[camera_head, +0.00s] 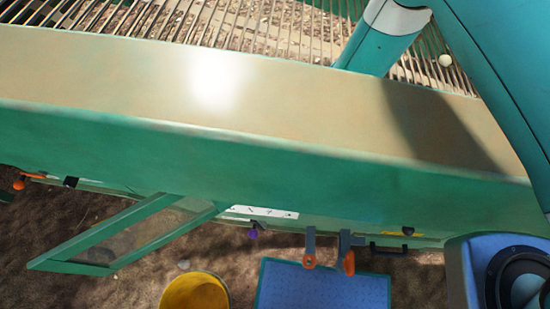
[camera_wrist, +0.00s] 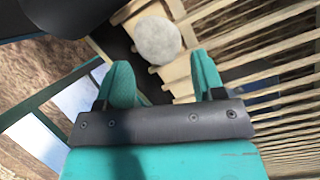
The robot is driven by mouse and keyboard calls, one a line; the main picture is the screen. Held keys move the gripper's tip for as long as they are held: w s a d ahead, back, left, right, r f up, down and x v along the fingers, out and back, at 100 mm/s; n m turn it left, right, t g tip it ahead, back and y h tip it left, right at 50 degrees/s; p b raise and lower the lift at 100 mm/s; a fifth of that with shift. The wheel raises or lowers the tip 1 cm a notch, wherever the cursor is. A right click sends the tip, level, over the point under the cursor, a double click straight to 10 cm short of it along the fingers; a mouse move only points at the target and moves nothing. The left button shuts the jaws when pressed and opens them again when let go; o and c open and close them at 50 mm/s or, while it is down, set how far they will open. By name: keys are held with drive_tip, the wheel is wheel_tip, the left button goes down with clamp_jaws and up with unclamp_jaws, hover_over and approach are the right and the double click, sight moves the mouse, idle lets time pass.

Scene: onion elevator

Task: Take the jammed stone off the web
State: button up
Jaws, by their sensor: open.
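The stone (camera_wrist: 157,40) is a rounded pale grey lump on the slatted web (camera_wrist: 268,68) in the wrist view. It lies just beyond my gripper (camera_wrist: 160,64), whose two teal fingers are apart with nothing held between them. The stone is near the web's edge, by a dark gap; how deep it sits between the bars cannot be told. In the head view the web (camera_head: 265,25) runs behind the beige-topped side wall. A small pale round thing (camera_head: 445,61) shows there; I cannot tell whether it is the stone. My arm hides part of the web.
The long green side wall (camera_head: 250,165) stands between me and the web. A green frame (camera_head: 130,235) juts from it at left. A yellow bucket (camera_head: 195,292) and a blue panel (camera_head: 322,287) are below. Orange-ended levers (camera_head: 348,262) stick out above the panel.

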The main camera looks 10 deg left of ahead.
drive_tip(key=p+x, duration=0.1)
drive_tip(key=x, duration=0.4)
drive_tip(key=shift+s+f, duration=0.15)
drive_tip(key=shift+f, duration=0.05)
drive_tip(key=c, duration=0.7)
drive_tip(key=shift+a, duration=0.1)
drive_tip(key=shift+r, duration=0.1)
